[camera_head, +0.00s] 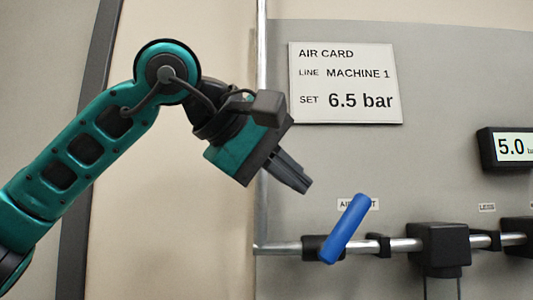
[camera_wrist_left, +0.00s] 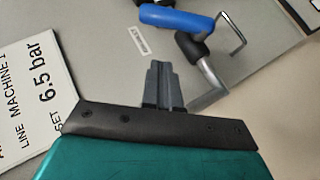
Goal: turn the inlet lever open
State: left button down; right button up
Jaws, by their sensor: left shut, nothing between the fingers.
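The inlet lever (camera_head: 345,228) is a blue handle on a black valve body (camera_head: 312,247) on a horizontal metal pipe. In the head view it slants from lower left to upper right, across the pipe. It partly covers a small label (camera_head: 371,204). My left gripper (camera_head: 304,187) is shut and empty, up and left of the lever and apart from it. In the left wrist view the shut fingers (camera_wrist_left: 159,68) point toward the blue lever (camera_wrist_left: 177,20), with a gap between. My right gripper is not in view.
An air card (camera_head: 345,82) reading "SET 6.5 bar" hangs on the grey panel. A display (camera_head: 508,149) shows 5.0. A black block (camera_head: 445,247) sits on the pipe right of the lever. A vertical pipe (camera_head: 262,130) runs behind my left arm.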

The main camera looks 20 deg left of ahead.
aim_at(327, 254)
pick_arm(q)
jog(key=d+f, duration=0.1)
jog(key=w+d+f, duration=0.1)
jog(key=d+f, duration=0.1)
jog(key=shift+w+d, duration=0.3)
jog(key=shift+d, duration=0.1)
